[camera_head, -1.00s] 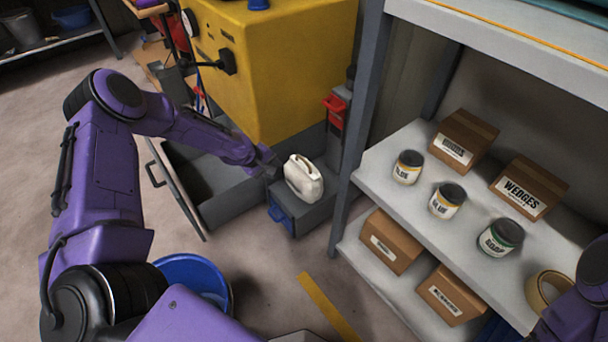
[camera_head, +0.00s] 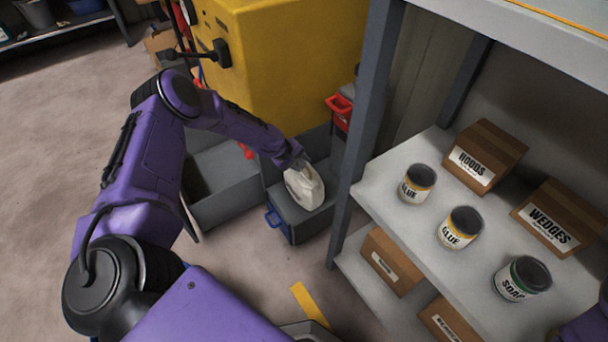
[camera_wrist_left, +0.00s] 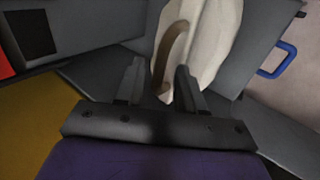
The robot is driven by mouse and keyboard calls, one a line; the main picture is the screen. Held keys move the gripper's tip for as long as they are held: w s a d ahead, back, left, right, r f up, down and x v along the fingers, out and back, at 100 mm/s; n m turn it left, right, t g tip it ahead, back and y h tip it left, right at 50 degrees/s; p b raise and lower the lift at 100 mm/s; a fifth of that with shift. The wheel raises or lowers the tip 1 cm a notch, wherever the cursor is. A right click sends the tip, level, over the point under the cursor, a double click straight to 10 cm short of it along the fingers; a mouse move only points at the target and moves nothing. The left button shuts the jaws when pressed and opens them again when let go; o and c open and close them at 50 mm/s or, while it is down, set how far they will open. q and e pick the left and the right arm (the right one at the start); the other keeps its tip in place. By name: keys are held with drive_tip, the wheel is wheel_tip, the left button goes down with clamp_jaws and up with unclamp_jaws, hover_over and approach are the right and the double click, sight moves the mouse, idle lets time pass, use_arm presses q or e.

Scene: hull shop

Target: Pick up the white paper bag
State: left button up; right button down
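The white paper bag (camera_head: 304,187) stands on top of a grey box with a blue handle (camera_head: 282,214), beside the yellow machine. My left gripper (camera_head: 298,164) is at the top of the bag, partly hidden there by its own wrist. In the left wrist view the two fingers (camera_wrist_left: 159,86) are apart, and the bag (camera_wrist_left: 208,40) lies just beyond them. The bag's brown handle (camera_wrist_left: 172,48) reaches down into the gap between the fingers; I cannot tell whether they touch it. My right gripper is not in view.
A grey shelf (camera_head: 385,190) on the right holds glue cans (camera_head: 417,184), a soap can (camera_head: 522,279) and cardboard boxes (camera_head: 485,155). Its post (camera_head: 358,130) stands close to the bag. The yellow machine (camera_head: 275,60) rises behind. An open grey drawer (camera_head: 225,180) is left of the bag.

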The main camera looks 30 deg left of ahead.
use_arm(q)
drive_tip(key=shift+x, duration=1.1)
drive_tip(key=shift+r, duration=0.15)
clamp_jaws()
